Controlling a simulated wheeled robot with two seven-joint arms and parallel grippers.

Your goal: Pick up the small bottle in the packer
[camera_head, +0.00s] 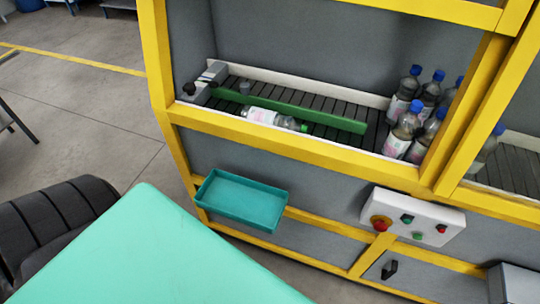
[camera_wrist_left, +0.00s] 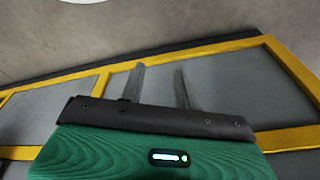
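A small clear bottle (camera_head: 262,116) with a pale label and green cap lies on its side on the slatted conveyor (camera_head: 340,105) inside the packer. It lies along the front side of a green guide bar (camera_head: 290,108), its cap pointing right. The packer's yellow front beam runs just in front of it. My left gripper (camera_wrist_left: 160,82) shows only in the left wrist view, its two fingers apart with nothing between them. That view shows yellow frame and grey panels beyond the fingers, and no bottle. My right gripper is not in view.
Several upright bottles with blue caps (camera_head: 408,125) crowd the conveyor's right end. Yellow frame posts (camera_head: 160,65) bound the opening. Below hang a teal tray (camera_head: 240,200) and a white control box (camera_head: 415,217) with buttons.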

